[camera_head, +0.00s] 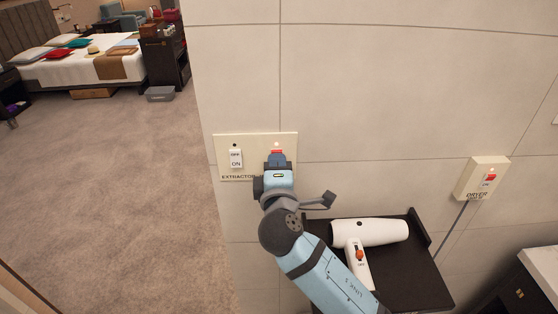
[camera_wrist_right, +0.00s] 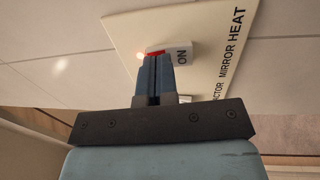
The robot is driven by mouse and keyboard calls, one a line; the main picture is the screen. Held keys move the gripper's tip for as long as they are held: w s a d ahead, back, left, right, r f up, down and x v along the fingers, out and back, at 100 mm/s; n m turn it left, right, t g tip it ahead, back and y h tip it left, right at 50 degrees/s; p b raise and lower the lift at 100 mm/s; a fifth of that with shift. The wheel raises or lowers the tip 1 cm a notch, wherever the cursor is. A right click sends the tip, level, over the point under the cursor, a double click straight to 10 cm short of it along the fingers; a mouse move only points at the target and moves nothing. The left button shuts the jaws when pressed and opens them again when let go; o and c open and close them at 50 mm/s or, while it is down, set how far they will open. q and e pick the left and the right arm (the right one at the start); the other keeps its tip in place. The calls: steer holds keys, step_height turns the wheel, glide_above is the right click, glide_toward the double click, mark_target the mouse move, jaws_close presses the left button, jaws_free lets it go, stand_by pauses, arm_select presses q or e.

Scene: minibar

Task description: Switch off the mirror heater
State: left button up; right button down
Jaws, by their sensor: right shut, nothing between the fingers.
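The cream switch plate (camera_head: 256,140) is on the tiled wall. Its right switch (camera_head: 277,152) shows a red part above my right gripper (camera_head: 277,161), which covers the rest. In the right wrist view, the plate (camera_wrist_right: 120,28) bears the words "MIRROR HEAT". The mirror heater switch (camera_wrist_right: 184,54) shows "ON" and a red end, with a small glowing light beside it. My right gripper (camera_wrist_right: 157,62) is shut and empty, its fingertips at the switch; whether they touch it I cannot tell. My left gripper is not in view.
The extractor switch (camera_head: 235,158) is on the same plate, left of my gripper. A white hair dryer (camera_head: 368,233) lies on a dark shelf (camera_head: 420,270) below right. A dryer switch plate (camera_head: 474,183) is on the wall further right. Open carpet (camera_head: 100,190) lies left.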

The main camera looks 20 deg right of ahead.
steer(key=shift+r, duration=0.1)
stand_by(0.3)
steer(key=shift+w+r, duration=0.1)
steer(key=shift+w, duration=0.1)
steer(key=shift+d, duration=0.1)
